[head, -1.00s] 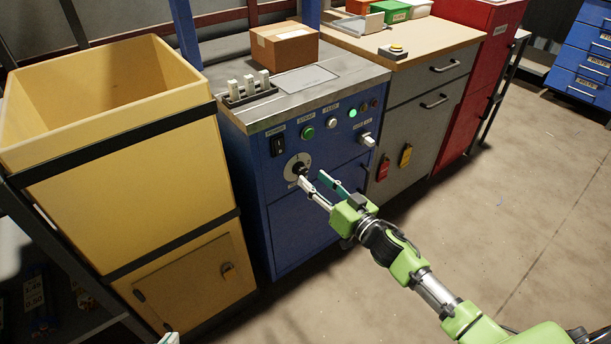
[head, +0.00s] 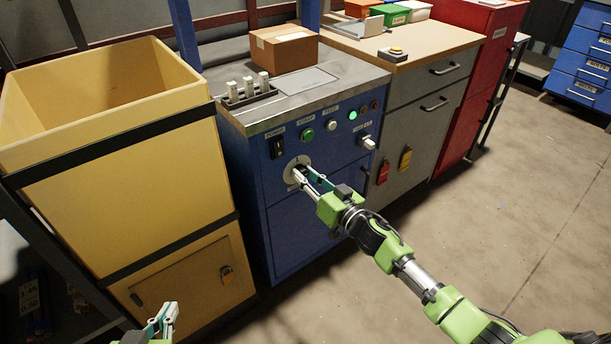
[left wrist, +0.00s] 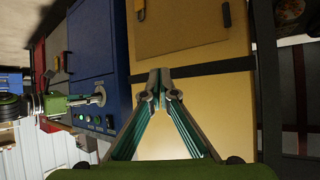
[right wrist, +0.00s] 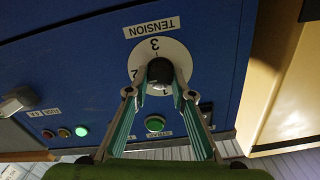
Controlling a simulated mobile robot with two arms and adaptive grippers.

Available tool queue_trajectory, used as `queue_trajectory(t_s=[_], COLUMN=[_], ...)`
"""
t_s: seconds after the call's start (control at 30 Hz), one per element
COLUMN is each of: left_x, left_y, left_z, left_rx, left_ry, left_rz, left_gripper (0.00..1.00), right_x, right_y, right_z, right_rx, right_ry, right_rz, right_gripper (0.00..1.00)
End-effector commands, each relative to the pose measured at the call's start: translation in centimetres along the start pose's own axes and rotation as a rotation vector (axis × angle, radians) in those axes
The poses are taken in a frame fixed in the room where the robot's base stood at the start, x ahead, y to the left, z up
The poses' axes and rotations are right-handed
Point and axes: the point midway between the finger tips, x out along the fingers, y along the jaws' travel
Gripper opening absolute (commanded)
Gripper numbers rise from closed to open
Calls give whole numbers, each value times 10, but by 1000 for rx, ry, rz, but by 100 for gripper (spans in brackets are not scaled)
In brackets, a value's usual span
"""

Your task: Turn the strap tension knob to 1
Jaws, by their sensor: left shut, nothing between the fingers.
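The strap tension knob (right wrist: 160,72) is black and sits on a round white dial (right wrist: 173,50) marked with numbers, under a TENSION label (right wrist: 151,27) in the right wrist view. In the head view the dial (head: 290,172) is on the blue cabinet's front, partly hidden by my right gripper (head: 307,179). The right gripper's fingers (right wrist: 162,82) lie on both sides of the knob and appear closed against it. The pointer's setting cannot be read. My left gripper (head: 167,315) is shut and empty at the bottom left, by the yellow bin; its fingers show in the left wrist view (left wrist: 162,85).
The blue cabinet (head: 310,225) also carries a power switch (head: 277,149), a green button (head: 307,135) and lamps above the dial. A large yellow bin (head: 110,175) stands close on the left. A grey cabinet (head: 420,130) stands to the right. Open floor (head: 480,230) lies in front.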

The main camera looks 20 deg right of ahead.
Motion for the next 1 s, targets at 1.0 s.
queue_trajectory(t_s=[1.0], left_x=[-43], left_y=[-12], left_z=[99], left_rx=[-9], left_ry=[-450], left_rz=[-25], left_gripper=[0], right_x=[0], right_y=[-3], right_z=[0], right_rx=[-620], right_ry=[1], right_rz=[1], right_gripper=[1])
